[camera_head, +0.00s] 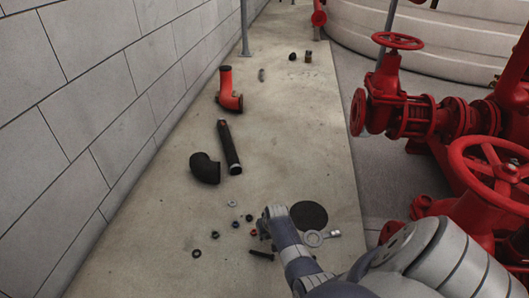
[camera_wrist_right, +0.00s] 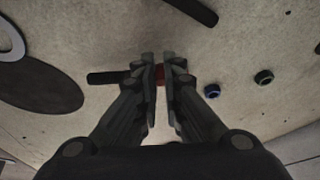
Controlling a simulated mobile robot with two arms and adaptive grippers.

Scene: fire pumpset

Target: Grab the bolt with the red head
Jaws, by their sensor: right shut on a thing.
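The bolt with the red head shows in the right wrist view. Its dark shaft (camera_wrist_right: 106,77) sticks out to the left of the fingers, and its red head (camera_wrist_right: 160,75) is between the fingertips. My right gripper (camera_wrist_right: 160,72) is shut on the red head, close to the concrete floor. In the head view my right gripper (camera_head: 266,222) is over the group of small parts, and its arm hides most of the bolt. My left gripper is not in view.
A dark disc (camera_head: 309,214) and a wrench (camera_head: 316,238) lie right of the gripper. A black bolt (camera_head: 262,255) and several nuts (camera_head: 249,217) lie around it. Black pipes (camera_head: 229,147) lie farther off. Red valves (camera_head: 400,100) stand right, a block wall (camera_head: 80,110) left.

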